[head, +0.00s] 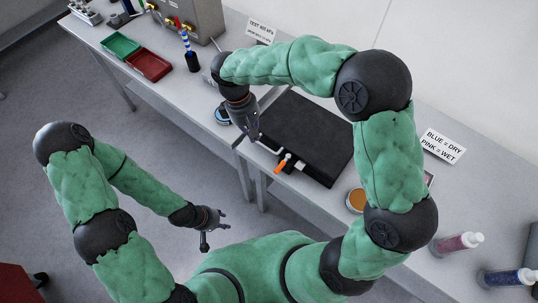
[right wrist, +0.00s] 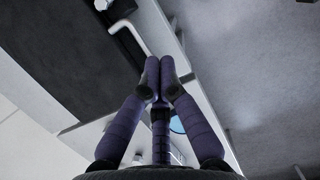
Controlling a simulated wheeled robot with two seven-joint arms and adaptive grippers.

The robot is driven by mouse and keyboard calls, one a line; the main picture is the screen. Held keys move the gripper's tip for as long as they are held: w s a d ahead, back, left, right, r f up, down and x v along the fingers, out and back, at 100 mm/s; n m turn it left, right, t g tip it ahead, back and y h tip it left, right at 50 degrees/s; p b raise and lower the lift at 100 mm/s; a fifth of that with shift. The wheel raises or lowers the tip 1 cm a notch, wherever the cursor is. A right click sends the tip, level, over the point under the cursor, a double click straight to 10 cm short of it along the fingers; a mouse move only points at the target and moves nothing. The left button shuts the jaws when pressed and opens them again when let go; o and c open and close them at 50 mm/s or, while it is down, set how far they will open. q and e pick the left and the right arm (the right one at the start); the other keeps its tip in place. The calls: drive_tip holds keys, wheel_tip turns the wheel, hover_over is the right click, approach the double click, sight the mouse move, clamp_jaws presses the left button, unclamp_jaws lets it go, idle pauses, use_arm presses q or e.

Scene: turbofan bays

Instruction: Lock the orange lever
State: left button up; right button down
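The orange lever (head: 280,167) is on the front edge of a flat black case (head: 309,138) on the bench. Its orange end points out toward the front, and its inner end meets a whitish fitting. A pale bent handle (head: 268,148) is on the same edge, left of the lever; it also shows in the right wrist view (right wrist: 128,36). My right gripper (head: 256,138) points down beside this handle. Its fingertips meet in the right wrist view (right wrist: 161,72), with nothing visible between them. Whether they touch the handle is unclear. My left gripper (head: 214,236) is open and empty, away from the bench.
Green (head: 121,46) and red (head: 149,64) trays are at the bench's left. A blue-rimmed round container (head: 222,115) is near my right gripper. An amber-topped jar (head: 356,200) stands right of the case. Pink (head: 457,242) and dark blue (head: 508,277) bottles are farther right.

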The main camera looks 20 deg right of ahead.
sight(280, 167)
drive_tip(key=x, duration=0.3)
drive_tip(key=b+x, duration=0.1)
drive_tip(key=x, duration=0.2)
drive_tip(key=b+x, duration=0.1)
drive_tip(key=x, duration=0.3)
drive_tip(key=shift+s+d, duration=0.2)
drive_tip(key=shift+d, duration=0.05)
drive_tip(key=shift+s+d+r, duration=0.2)
drive_tip(key=shift+s+d, duration=0.3)
drive_tip(key=shift+s, duration=0.15)
drive_tip(key=shift+s+d+r, duration=0.2)
drive_tip(key=shift+s+d, duration=0.25)
drive_tip(key=shift+s, duration=0.25)
